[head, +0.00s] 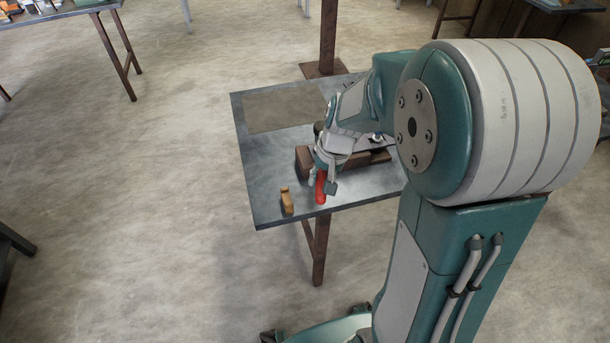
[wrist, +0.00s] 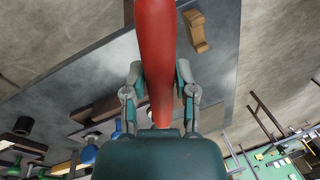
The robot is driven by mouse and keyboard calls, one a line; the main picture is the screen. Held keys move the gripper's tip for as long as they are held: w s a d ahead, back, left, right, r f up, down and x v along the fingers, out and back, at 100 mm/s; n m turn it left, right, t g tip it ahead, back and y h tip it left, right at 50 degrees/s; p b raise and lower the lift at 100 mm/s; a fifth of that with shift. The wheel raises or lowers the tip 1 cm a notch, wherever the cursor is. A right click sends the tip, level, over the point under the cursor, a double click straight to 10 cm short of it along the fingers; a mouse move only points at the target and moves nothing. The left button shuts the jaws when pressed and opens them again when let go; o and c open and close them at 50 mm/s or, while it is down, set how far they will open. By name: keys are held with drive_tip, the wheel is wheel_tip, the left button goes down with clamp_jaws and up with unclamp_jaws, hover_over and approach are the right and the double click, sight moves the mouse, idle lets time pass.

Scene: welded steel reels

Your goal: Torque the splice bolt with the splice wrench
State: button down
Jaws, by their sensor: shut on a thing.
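My gripper (head: 323,184) is over the front of the steel bench, with its fingers shut on a red handle (head: 320,190), likely the splice wrench's. In the wrist view the red handle (wrist: 155,45) runs between the two fingers (wrist: 160,92) and out past the top edge. The rest of the tool is hidden. A brown block assembly (head: 303,160) with a grey plate lies on the bench behind my gripper. My arm hides part of the assembly.
A small tan wooden piece (head: 287,200) lies near the bench's front edge, left of my gripper; it also shows in the wrist view (wrist: 195,32). The bench top (head: 262,165) is clear to the left, beside a dull brown mat (head: 283,106). A rusty post (head: 328,35) stands behind.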

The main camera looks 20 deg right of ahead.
drive_tip(key=w+d+n+g, duration=0.1)
drive_tip(key=d+n+g, duration=0.1)
drive_tip(key=d+n, duration=0.7)
drive_tip(key=d, duration=0.5)
drive_tip(key=shift+w+d+f+n, duration=0.15)
drive_tip(key=shift+w+f+n, duration=0.15)
drive_tip(key=shift+f, duration=0.1)
drive_tip(key=shift+s, duration=0.15)
drive_tip(key=shift+f, duration=0.7)
idle(0.6)
drive_tip(key=shift+f, duration=0.4)
drive_tip(key=shift+f, duration=0.15)
idle(0.8)
